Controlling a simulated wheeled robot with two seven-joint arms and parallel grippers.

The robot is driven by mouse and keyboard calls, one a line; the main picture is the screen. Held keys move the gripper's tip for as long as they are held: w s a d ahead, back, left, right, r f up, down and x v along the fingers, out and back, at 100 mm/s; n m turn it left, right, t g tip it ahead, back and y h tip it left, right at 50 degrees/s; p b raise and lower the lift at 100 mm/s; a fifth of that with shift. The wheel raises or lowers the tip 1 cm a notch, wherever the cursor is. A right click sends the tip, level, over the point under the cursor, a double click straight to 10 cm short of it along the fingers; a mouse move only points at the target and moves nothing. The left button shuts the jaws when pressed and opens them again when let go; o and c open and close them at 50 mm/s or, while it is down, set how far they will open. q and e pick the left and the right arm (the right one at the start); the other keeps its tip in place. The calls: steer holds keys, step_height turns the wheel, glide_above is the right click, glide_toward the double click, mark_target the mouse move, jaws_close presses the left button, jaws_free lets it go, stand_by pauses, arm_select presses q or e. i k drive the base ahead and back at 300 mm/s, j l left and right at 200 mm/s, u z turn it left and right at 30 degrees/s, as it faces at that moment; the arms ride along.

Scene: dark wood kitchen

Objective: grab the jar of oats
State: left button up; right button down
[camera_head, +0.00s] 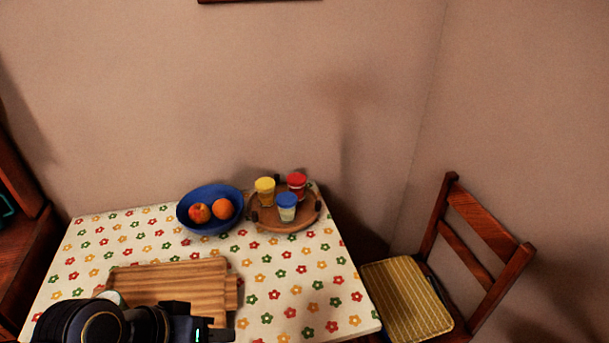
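Three small jars stand upright on a round wooden tray at the back right of the table. One has a yellow lid (264,191), one a red lid (297,186), and one a blue lid (286,207) with pale contents. I cannot read any label, so I cannot tell which holds oats. My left gripper (212,328) is at the bottom edge, over the cutting board's near side, well apart from the jars. Its fingers are dark and partly cut off, so its opening is unclear. My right gripper is out of view.
The round tray (260,221) sits beside a blue bowl (190,218) of fruit. A wooden cutting board (170,275) lies at the front left. A pale round thing (113,297) is partly hidden by my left arm. The flowered tablecloth (290,275) is clear at right. A chair (478,245) stands to the right.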

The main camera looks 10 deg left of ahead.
mark_target(287, 200)
steer(key=l+u, duration=0.15)
steer(key=u, duration=0.3)
steer(key=l+u, duration=0.1)
steer(key=u, duration=0.35)
steer(key=l+u, duration=0.15)
steer(key=u, duration=0.25)
steer(key=l+u, duration=0.1)
steer(key=u, duration=0.35)
steer(key=k+l+u, duration=0.1)
steer(key=u, duration=0.35)
steer(key=i+l, duration=0.3)
steer(key=l, duration=0.15)
